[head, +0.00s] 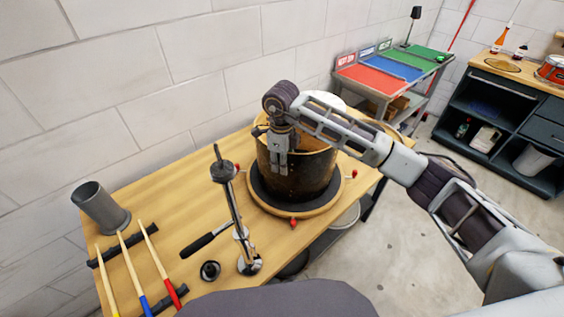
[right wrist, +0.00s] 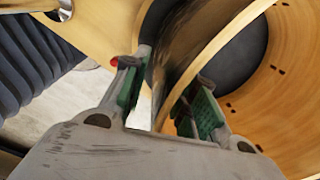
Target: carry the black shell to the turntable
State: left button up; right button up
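The black shell (head: 300,172), an open cylinder with a dark speckled outside and pale wood inside, stands upright on the turntable (head: 256,207). The turntable is a round wooden base with a dark top and red knobs around its edge. My right gripper (head: 281,172) points down at the shell's near-left wall. In the right wrist view its two green-padded fingers (right wrist: 165,98) straddle the shell's wall (right wrist: 215,50), one outside and one inside, with gaps showing between pads and wall. It is open. My left gripper is not in view.
A metal stand with a black handle (head: 205,241) is left of the turntable. A rack with red, blue and green panels (head: 386,72) stands behind. Bare bench (head: 185,195) lies between.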

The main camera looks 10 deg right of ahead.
notch_tip(320, 180, up, 12)
jog(key=b, duration=0.2)
jog(key=shift+s, duration=0.15)
dwell(0.5)
jog(key=shift+s+a, duration=0.1)
jog(key=shift+s, duration=0.05)
dwell(0.5)
